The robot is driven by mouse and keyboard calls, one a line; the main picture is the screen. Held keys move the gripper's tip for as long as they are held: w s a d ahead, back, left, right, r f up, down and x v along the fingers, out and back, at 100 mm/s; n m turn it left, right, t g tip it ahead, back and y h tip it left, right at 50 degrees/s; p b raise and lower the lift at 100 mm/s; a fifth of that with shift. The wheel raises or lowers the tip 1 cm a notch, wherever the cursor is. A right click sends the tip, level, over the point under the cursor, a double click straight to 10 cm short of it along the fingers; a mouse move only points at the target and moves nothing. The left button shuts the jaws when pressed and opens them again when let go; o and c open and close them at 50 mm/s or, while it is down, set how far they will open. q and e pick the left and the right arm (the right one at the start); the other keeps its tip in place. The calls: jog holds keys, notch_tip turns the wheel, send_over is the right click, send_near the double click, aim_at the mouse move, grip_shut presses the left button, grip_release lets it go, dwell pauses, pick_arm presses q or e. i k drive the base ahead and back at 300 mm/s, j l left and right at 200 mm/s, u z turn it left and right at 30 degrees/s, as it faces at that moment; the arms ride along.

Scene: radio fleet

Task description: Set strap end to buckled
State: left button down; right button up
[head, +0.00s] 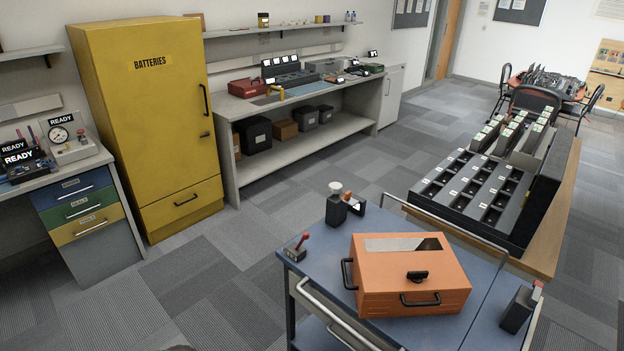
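I cannot make out a strap end or a buckle for certain. An orange case (400,292) sits shut on the blue cart top (318,290) at the lower right. It has black handles, a black latch (417,275) on its front edge and a pale panel (402,243) on its lid. A black device with a white round top (337,207) stands behind it. A small grey block with a red lever (298,249) is at the cart's left corner. A dark block (518,309) is at its right. Neither of my grippers is in view.
A yellow battery cabinet (160,140) stands at the left beside a bench with drawers (84,218). A long workbench (262,102) runs along the back wall. A wooden table (558,215) with black slotted racks (470,195) adjoins the cart's far side. Carpet floor (215,290) left of the cart is clear.

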aim_at(349, 200)
jog(key=i+j+z, duration=0.1)
jog(key=i+j, duration=0.15)
jog(key=i+j+z, duration=0.15)
jog(key=j, duration=0.25)
jog(key=i+j+z, duration=0.1)
jog(key=i+j, duration=0.15)
jog(key=i+j+z, duration=0.1)
jog(key=j, duration=0.35)
jog(key=i+j+z, duration=0.1)
jog(key=i+j, duration=0.15)
jog(key=j, duration=0.15)
jog(key=i+j+z, duration=0.15)
jog(key=j, duration=0.25)
